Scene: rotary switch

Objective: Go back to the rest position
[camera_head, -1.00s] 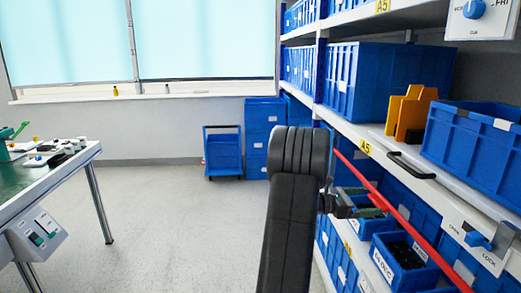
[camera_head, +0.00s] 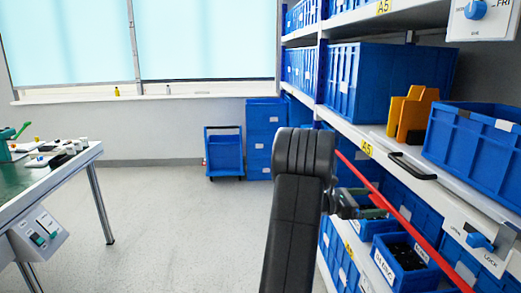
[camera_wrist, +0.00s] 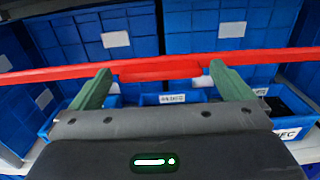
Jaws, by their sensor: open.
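My gripper (camera_head: 374,212) is beside the right-hand shelf rack, in front of the lower bins, with my dark arm rising in the middle of the head view. In the wrist view, its two green fingers (camera_wrist: 163,82) stand wide apart with nothing held between them. A red bar (camera_wrist: 170,68) crosses just beyond the fingertips; whether it touches them I cannot tell. A rotary switch with a blue knob (camera_head: 475,10) is on a white panel at the top right. A second blue handle (camera_head: 480,240) is on the OPEN/LOCK plate at the lower right.
The rack holds blue bins (camera_head: 405,256) and an orange holder (camera_head: 411,110). A black handle (camera_head: 412,166) juts from the shelf edge. A green-topped workbench (camera_head: 40,180) stands at the left. Blue crates (camera_head: 264,140) and a blue cart (camera_head: 224,152) stand at the back. The floor between is clear.

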